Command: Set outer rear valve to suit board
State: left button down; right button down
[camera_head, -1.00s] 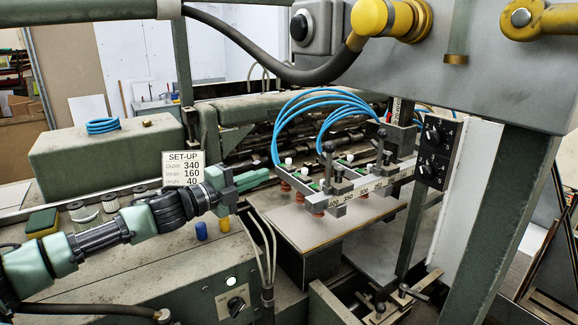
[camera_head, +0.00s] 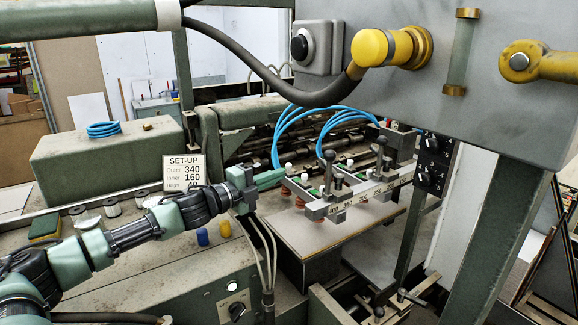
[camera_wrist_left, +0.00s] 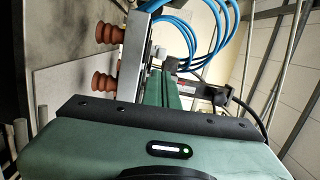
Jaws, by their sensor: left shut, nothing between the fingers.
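The suction bar (camera_head: 355,197) with its number scale hangs above the grey board (camera_head: 325,238). White-capped valves with green parts sit on it; two, a near valve (camera_head: 304,178) and one behind it (camera_head: 289,168), stand at its left end. I cannot tell which is the outer rear one. My left gripper (camera_head: 279,176) is shut and empty, its green fingertips close beside these left-end valves; contact is unclear. In the left wrist view the shut green fingers (camera_wrist_left: 162,88) point at the bar (camera_wrist_left: 134,50), beside the red-brown suction cups (camera_wrist_left: 104,82). My right gripper is not in view.
A set-up card (camera_head: 184,172) reads outer 340, inner 160; its height figure is partly covered by my arm. Blue hoses (camera_head: 283,125) arch above the bar. A grey control box (camera_head: 470,90) overhangs at right. Blue and yellow plugs (camera_head: 203,237) stand on the bench.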

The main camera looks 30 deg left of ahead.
aim_at(289, 180)
pick_arm(q)
jog(key=shift+p+x, duration=1.55)
jog(key=shift+x, duration=0.9)
jog(key=shift+s+a+f, duration=0.1)
